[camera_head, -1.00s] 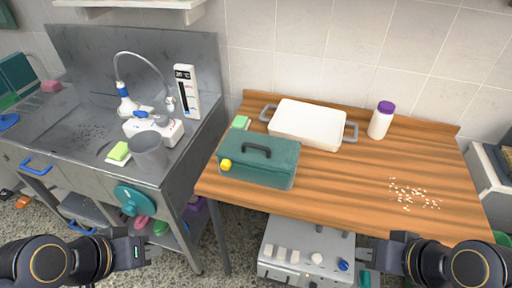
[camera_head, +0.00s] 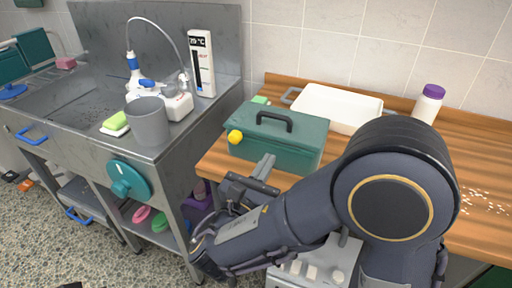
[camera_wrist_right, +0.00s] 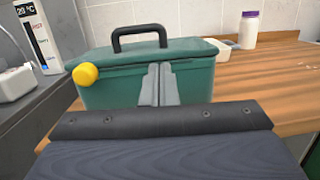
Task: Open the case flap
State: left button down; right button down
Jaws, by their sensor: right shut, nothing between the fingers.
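The green case (camera_head: 290,143) sits on the wooden table near its front left corner, its lid down. It has a black handle (camera_head: 275,119) on top and a yellow knob (camera_head: 235,137) at the front left. The case also fills the middle of the right wrist view (camera_wrist_right: 118,88). My right gripper (camera_head: 266,166) is in front of the case's front face, fingers shut and empty. In the right wrist view its fingers (camera_wrist_right: 159,85) overlap the front face, right of the yellow knob; I cannot tell whether they touch it. My left gripper is out of view.
A white tray (camera_head: 340,104) with grey handles stands behind the case, and a purple-capped bottle (camera_head: 428,104) at the back right. A grey cup (camera_head: 148,122) stands on the sink's edge at left. Scattered bits (camera_head: 482,203) lie on the table (camera_head: 458,150) at right.

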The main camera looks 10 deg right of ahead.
aim_at(273, 132)
jog(key=shift+n+t+y, duration=0.3)
jog(key=shift+n+t, duration=0.2)
jog(key=shift+t, duration=0.1)
jog(key=x, duration=0.3)
jog(key=a+x, duration=0.1)
jog(key=x, duration=0.2)
jog(key=w+x, duration=0.1)
jog(key=x, duration=0.2)
jog(key=shift+a+r, duration=0.15)
jog(key=shift+r, duration=0.05)
jog(key=shift+r+p, duration=0.1)
jog(key=shift+p, duration=0.25)
